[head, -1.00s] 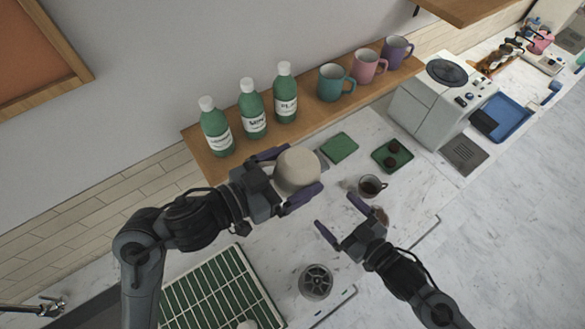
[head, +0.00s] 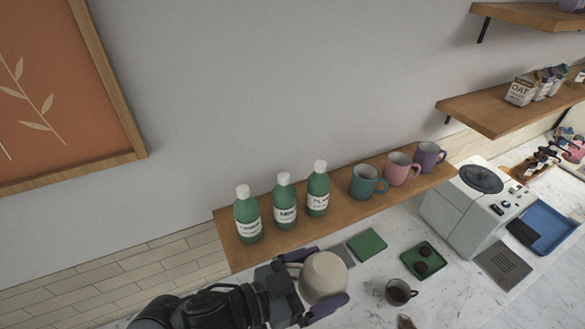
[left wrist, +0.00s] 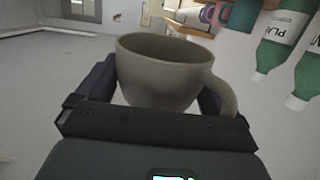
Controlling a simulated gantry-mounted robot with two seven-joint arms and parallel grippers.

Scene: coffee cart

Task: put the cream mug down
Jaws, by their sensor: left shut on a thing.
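The cream mug (head: 324,276) is held between the fingers of my left gripper (head: 318,283) in the head view, in front of the wooden shelf with the bottles. In the left wrist view the mug (left wrist: 165,75) sits between the two dark fingers, its open rim toward the top of the picture and its handle on the right. The left gripper is shut on it. Whether anything touches the mug from below is hidden. My right gripper is outside the head view now.
The wooden shelf (head: 290,241) holds three green bottles (head: 284,201), a teal mug (head: 365,183), a pink mug (head: 399,170) and a purple mug (head: 429,157). The counter has a green mat (head: 367,245), a green tray (head: 424,273), a dark-filled cup (head: 399,292) and a white machine (head: 468,213).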

